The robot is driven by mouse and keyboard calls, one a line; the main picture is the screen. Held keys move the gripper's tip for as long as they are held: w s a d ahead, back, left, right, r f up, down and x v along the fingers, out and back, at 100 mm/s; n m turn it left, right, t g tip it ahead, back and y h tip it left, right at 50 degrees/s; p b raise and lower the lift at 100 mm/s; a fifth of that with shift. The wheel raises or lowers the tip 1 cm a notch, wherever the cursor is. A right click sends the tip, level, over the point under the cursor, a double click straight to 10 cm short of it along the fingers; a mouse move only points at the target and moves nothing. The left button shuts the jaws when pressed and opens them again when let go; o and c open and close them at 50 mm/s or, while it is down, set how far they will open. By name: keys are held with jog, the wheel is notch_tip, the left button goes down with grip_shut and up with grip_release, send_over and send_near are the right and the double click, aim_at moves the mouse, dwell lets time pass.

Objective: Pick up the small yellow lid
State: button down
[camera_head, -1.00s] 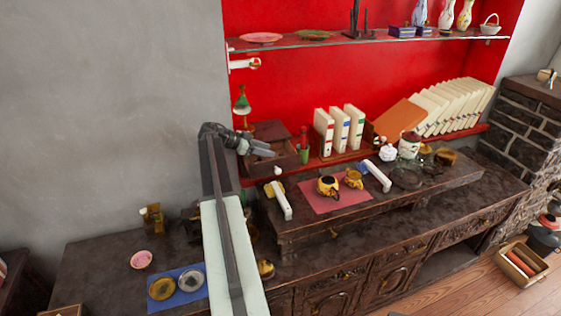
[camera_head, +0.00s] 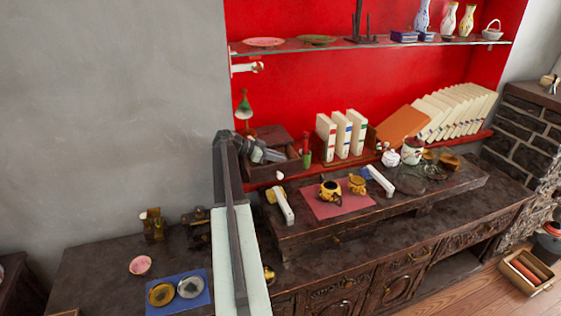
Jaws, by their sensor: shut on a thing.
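My gripper (camera_head: 280,157) is at the end of my raised arm, in front of the red wall and over the left end of the raised shelf. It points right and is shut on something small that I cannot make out. I cannot pick out the small yellow lid with certainty. A yellow and black teapot (camera_head: 330,193) stands on a pink-red mat (camera_head: 325,211), below and to the right of my gripper. A smaller yellow piece (camera_head: 357,184) stands beside it on the right. My arm hides part of the cabinet top.
A dark wooden box (camera_head: 285,163) stands close behind my gripper. White binders (camera_head: 341,135) and a glass shelf (camera_head: 370,43) are to the right and above. A blue mat (camera_head: 182,304) with two round pieces lies at lower left. White bars (camera_head: 283,206) flank the teapot mat.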

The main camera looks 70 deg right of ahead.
notch_tip(320, 180, up, 7)
jog(key=p, duration=0.7)
jog(key=s+a, duration=1.2)
jog(key=a, duration=0.3)
jog(key=shift+s+a, duration=0.3)
